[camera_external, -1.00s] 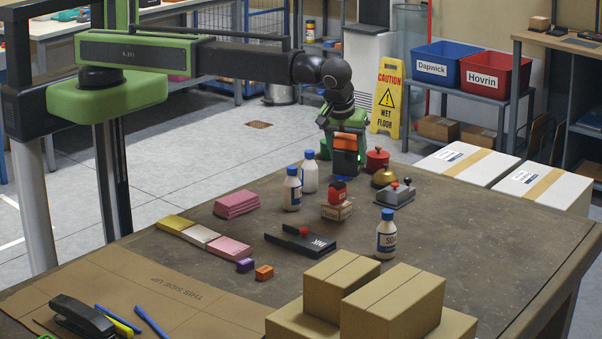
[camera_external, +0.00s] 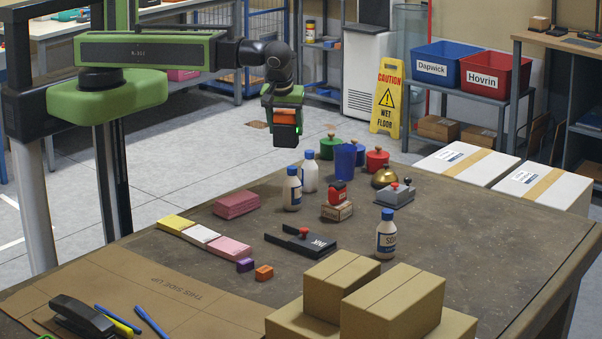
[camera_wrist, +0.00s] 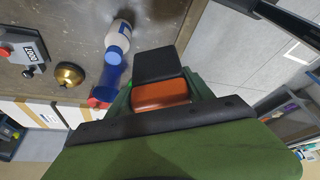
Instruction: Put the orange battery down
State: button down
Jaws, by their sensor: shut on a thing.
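The orange battery is an orange block with a black end. My gripper (camera_external: 285,106) is shut on it, in the air near the table's far left edge. In the external view the orange part (camera_external: 285,117) shows between the jaws and the black end (camera_external: 286,135) hangs below, with a small green light. In the wrist view the orange part (camera_wrist: 161,94) and black end (camera_wrist: 157,63) lie ahead of the green gripper body. The battery touches nothing else that I can see. The jaw tips are partly hidden.
White bottles with blue caps (camera_external: 292,190), a blue cup (camera_external: 345,162), a green pot (camera_external: 329,149), a red pot (camera_external: 377,160) and a brass bell (camera_external: 384,178) stand near the far end. Pink pads (camera_external: 237,205) lie left. The table's right side is mostly bare.

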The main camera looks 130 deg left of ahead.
jog(key=shift+s+d+f+m, duration=0.15)
jog(key=shift+s+f+m, duration=0.1)
jog(key=shift+s+m, duration=0.45)
jog(key=shift+t, duration=0.3)
jog(key=a+f+b, duration=0.3)
jog(key=b, duration=0.1)
jog(key=s+a+f+b, duration=0.1)
jog(key=a+f+b, duration=0.2)
jog(key=a+f, duration=0.1)
jog(key=a+f+b, duration=0.4)
jog(key=shift+s+a+f+b, duration=0.2)
jog(key=shift+s+a+b, duration=0.05)
jog(key=shift+s+b, duration=0.05)
jog(key=shift+r, duration=0.2)
jog(key=shift+f, duration=0.1)
jog(key=c, duration=0.9)
grip_release()
jog(key=shift+f, duration=0.1)
jog(key=o, duration=0.5)
